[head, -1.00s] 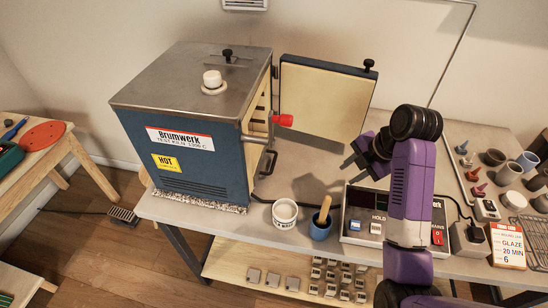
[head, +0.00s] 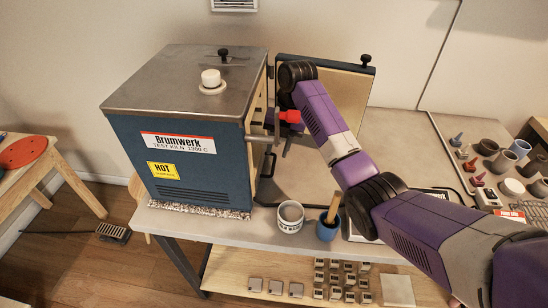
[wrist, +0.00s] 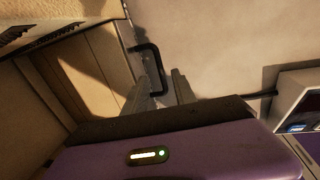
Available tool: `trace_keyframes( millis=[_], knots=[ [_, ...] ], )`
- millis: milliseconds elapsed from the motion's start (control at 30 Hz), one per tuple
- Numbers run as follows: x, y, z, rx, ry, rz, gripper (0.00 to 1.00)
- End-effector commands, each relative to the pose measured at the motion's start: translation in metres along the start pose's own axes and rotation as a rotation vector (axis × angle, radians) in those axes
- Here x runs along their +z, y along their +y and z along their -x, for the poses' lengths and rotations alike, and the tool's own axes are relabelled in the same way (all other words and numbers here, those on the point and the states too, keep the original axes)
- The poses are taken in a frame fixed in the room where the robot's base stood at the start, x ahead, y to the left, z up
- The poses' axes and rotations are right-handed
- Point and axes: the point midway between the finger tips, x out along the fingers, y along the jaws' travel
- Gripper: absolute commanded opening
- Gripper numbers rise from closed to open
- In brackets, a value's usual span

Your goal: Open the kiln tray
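The kiln (head: 185,150) is a blue box with a metal top, labelled Brumwerk, standing at the left of the table. Its open front faces right. A dark bent tray handle (head: 268,164) sticks out low on that side. In the wrist view the handle (wrist: 150,50) sticks out beside the pale kiln interior (wrist: 85,70). My gripper (wrist: 166,88) has its two fingers apart, close to the handle; part of the bar appears between them. I cannot tell whether they touch it. In the head view my gripper is mostly hidden by my arm and a red-tipped bar (head: 291,117).
The open kiln door (head: 345,92) stands behind my arm. A white cup (head: 291,218) and a blue cup (head: 328,230) with a wooden tool stand at the table's front edge. Small pots (head: 488,147) stand at the right. The control box (wrist: 297,97) lies right of my gripper.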

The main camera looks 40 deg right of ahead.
Motion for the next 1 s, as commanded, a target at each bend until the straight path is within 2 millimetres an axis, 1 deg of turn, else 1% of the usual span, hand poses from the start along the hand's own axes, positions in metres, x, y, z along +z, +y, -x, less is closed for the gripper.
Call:
trace_keyframes(
  millis=[133,300,433,667,767,833,1000],
  knots=[
    [-0.001,0.000,-0.022,-0.002,0.002,0.000,0.33],
    [0.000,0.000,-0.040,-0.001,0.000,-0.001,0.33],
    [0.000,0.000,-0.046,0.000,-0.002,-0.001,0.33],
    [0.000,0.000,-0.046,0.001,-0.002,-0.001,0.33],
    [0.000,0.000,-0.046,0.001,-0.002,-0.001,0.15],
    [0.000,0.000,-0.046,0.001,-0.002,-0.001,0.01],
    [0.000,0.000,-0.046,0.001,-0.002,-0.001,0.00]
  ],
)
